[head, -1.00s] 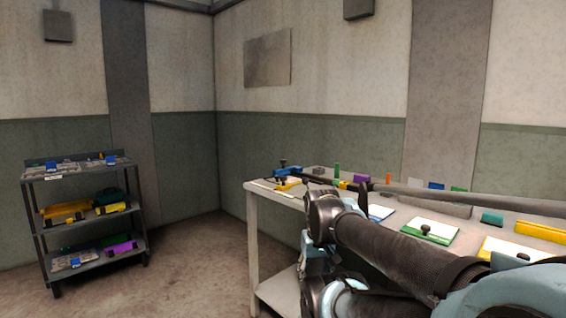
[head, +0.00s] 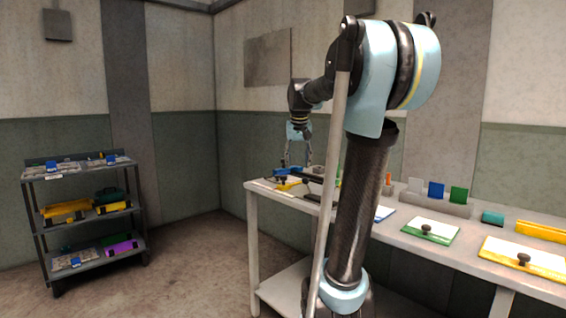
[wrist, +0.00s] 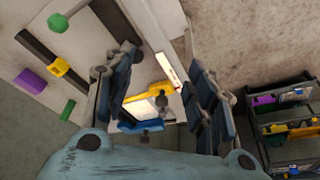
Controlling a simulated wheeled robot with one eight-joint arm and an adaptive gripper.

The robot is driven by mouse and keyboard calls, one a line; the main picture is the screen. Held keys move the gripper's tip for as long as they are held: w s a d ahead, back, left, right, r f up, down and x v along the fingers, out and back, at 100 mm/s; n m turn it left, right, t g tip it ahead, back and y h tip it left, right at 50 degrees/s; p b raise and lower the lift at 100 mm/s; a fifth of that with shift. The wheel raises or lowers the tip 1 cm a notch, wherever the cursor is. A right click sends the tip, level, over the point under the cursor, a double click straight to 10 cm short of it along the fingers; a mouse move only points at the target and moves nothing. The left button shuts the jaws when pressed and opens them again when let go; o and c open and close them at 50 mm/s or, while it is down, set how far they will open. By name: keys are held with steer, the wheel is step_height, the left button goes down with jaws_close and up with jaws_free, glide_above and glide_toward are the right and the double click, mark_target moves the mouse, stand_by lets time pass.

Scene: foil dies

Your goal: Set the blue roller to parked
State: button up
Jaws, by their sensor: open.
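A blue bar-shaped part with dark knobs, which looks like the blue roller (head: 286,172), sits at the left end of the long table (head: 256,190). In the wrist view the blue part (wrist: 139,126) lies low between my fingers, beside a yellow part (wrist: 143,96) with a dark knob. The yellow part (head: 289,186) also shows just in front of the blue one in the head view. My gripper (head: 298,160) points down above this end of the table. Its two fingers are wide apart and empty in the wrist view (wrist: 163,65). I cannot tell how the roller is set.
Flat boards with knobs, one green-edged (head: 428,232) and one yellow-edged (head: 520,262), lie along the table. A rack of coloured plates (head: 436,204) stands behind. A shelf cart (head: 85,222) stands at the left. Floor between cart and table is clear.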

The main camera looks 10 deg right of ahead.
steer(key=w+a+r+m+t, duration=0.1)
steer(key=w+r, duration=0.3)
steer(key=w, duration=1.3)
steer(key=w+r, duration=0.3)
steer(key=w, duration=1.4)
steer(key=x, duration=1.6)
steer(key=shift+d, duration=0.25)
jaws_close()
